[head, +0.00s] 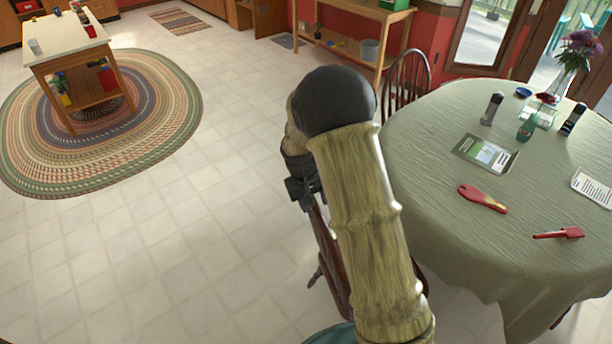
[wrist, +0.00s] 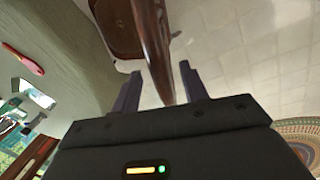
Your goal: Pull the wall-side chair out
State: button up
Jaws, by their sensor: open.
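A dark brown wooden chair (head: 332,262) stands at the left side of the table, mostly hidden behind my arm. In the wrist view its brown back post (wrist: 168,45) runs between the fingers of my gripper (wrist: 160,72), with the seat (wrist: 117,32) beyond. My gripper is open around the post; I cannot tell whether either finger touches it. In the head view my gripper (head: 304,190) is largely hidden by my arm. Another dark spindle-back chair (head: 408,78) stands at the table's far side, nearer the red wall.
The table (head: 440,235) has a green cloth hanging over its edge and carries a vase of flowers (head: 568,65), bottles, papers and red utensils. Tiled floor (head: 190,240) is clear to the left. A braided rug (head: 150,130) lies under a small wooden cart (head: 70,50).

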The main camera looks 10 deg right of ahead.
jog(key=a+r+b, duration=0.1)
jog(key=a+r, duration=0.2)
jog(key=r, duration=1.2)
jog(key=shift+s+r+b, duration=0.15)
jog(key=shift+s+b, duration=0.2)
jog(key=shift+d, duration=0.1)
jog(key=s+d+f+m+t+y, duration=0.1)
jog(key=s+d+f, duration=0.2)
jog(key=s, duration=0.6)
jog(key=s+d+f+m+t+y, duration=0.1)
jog(key=s+d+f, duration=0.2)
jog(key=s, duration=0.7)
jog(key=shift+d, duration=1.15)
jog(key=shift+f, duration=0.1)
jog(key=shift+c, duration=0.8)
jog(key=shift+a, duration=0.1)
